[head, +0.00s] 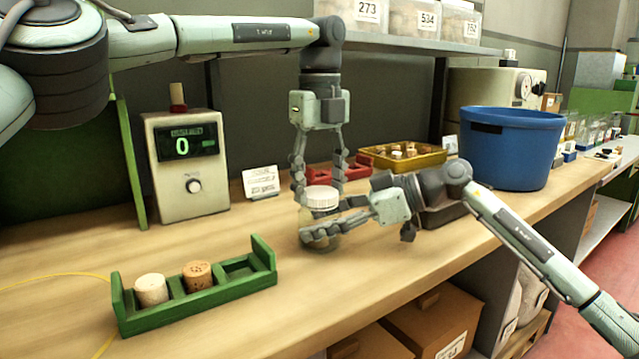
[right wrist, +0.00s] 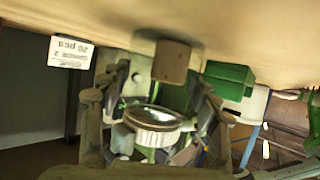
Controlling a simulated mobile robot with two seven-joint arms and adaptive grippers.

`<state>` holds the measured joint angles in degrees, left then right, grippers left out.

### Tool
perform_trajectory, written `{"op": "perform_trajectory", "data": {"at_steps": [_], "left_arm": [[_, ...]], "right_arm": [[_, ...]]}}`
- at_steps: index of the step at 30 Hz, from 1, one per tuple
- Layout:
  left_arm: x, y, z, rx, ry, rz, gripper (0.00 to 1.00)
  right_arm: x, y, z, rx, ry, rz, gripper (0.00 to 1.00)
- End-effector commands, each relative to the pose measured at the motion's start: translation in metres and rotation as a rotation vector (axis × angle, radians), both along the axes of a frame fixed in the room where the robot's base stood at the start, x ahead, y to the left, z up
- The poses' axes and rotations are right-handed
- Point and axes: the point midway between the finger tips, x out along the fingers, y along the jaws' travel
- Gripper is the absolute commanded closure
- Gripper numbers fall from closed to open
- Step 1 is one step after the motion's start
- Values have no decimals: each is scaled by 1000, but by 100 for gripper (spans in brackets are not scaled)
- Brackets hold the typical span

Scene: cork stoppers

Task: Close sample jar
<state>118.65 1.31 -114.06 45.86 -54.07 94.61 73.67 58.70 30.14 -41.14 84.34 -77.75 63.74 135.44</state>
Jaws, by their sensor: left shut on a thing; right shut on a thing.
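The glass sample jar (head: 322,241) is upright near the middle of the bench in the head view, largely hidden by my right gripper (head: 316,228). That gripper comes in from the right and is shut around the jar body. The white lid (head: 320,199) is at the jar's mouth. My left gripper (head: 319,187) points down from above and is shut on the lid, a finger on each side. I cannot tell whether the lid is fully seated. In the right wrist view, a ribbed white lid (right wrist: 153,120) shows between the fingers.
A green rack (head: 205,302) with two corks stands front left, its right slot empty. A display box (head: 187,170) reading 0 and a small card (head: 261,181) stand behind. A red rack (head: 325,173), yellow tray (head: 405,160) and blue bucket (head: 510,150) are at the back right.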

Motion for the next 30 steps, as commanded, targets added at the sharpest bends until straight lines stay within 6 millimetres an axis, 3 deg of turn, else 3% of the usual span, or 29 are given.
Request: {"op": "perform_trajectory", "data": {"at_steps": [4,7,18,22,28,29,30], "left_arm": [[0,-1,0,-2,1,-56,81],[0,-1,-1,-2,1,-225,81],[-1,-1,-2,3,0,-1212,81],[-1,-1,-2,5,-2,-1493,81],[-1,0,-1,8,-1,-1554,81],[-1,0,-1,8,-1,-1554,43],[-1,0,-1,8,-1,-1553,38]], "right_arm": [[0,0,0,0,0,0,100],[0,0,0,0,0,0,100],[0,0,0,0,0,0,100],[0,0,0,0,0,0,100],[0,0,0,0,0,0,100],[0,0,0,0,0,0,100],[0,0,0,0,0,0,100]]}}
